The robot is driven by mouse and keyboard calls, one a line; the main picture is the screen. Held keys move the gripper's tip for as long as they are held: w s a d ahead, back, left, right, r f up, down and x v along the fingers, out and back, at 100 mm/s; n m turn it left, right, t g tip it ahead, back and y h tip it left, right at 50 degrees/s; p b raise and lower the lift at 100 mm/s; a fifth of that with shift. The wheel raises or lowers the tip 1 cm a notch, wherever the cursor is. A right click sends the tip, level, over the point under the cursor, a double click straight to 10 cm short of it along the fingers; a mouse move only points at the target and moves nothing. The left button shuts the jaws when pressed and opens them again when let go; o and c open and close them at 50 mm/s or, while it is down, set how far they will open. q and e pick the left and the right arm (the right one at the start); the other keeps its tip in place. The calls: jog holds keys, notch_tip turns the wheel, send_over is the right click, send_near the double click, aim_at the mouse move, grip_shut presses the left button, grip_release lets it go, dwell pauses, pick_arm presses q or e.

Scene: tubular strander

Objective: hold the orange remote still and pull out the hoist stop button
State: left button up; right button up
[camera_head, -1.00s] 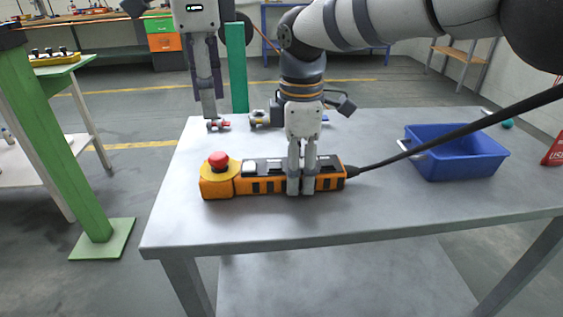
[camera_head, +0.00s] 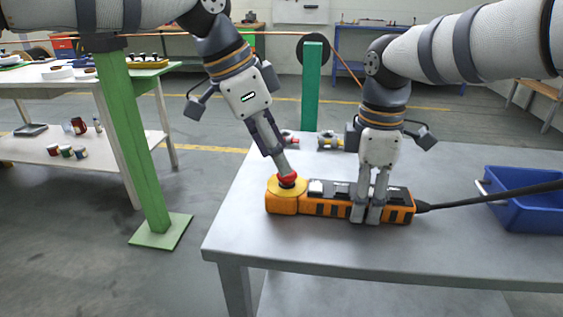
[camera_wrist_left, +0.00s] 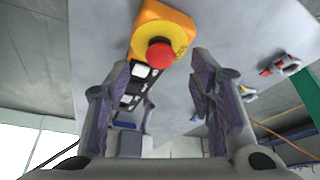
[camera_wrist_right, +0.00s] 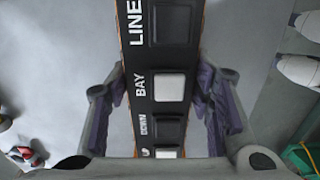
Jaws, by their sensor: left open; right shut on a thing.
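The orange remote (camera_head: 330,209) lies on the grey table with its cable running off to the right. The red stop button (camera_head: 287,178) stands on a yellow collar at the remote's left end. My right gripper (camera_head: 367,215) is shut across the remote's body, and in the right wrist view its fingers (camera_wrist_right: 162,105) flank the black key face. My left gripper (camera_head: 287,172) comes down at a tilt over the button. In the left wrist view the red button (camera_wrist_left: 160,55) shows beyond the open, empty fingers (camera_wrist_left: 165,85). Whether a finger touches it I cannot tell.
A blue bin (camera_head: 525,200) stands on the table to the right of the remote. Small red and yellow fittings (camera_head: 328,141) lie behind it, near my grippers. A green post (camera_head: 312,85) rises behind the table. The table (camera_head: 300,248) is clear in front.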

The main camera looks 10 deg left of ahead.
pick_arm(q)
jog(key=x, duration=0.3)
jog(key=shift+f, duration=0.1)
jog(key=shift+c, duration=0.5)
grip_shut()
jog(key=shift+r, duration=0.6)
jog(key=shift+o, duration=0.5)
grip_release()
jog(key=v, duration=1.2)
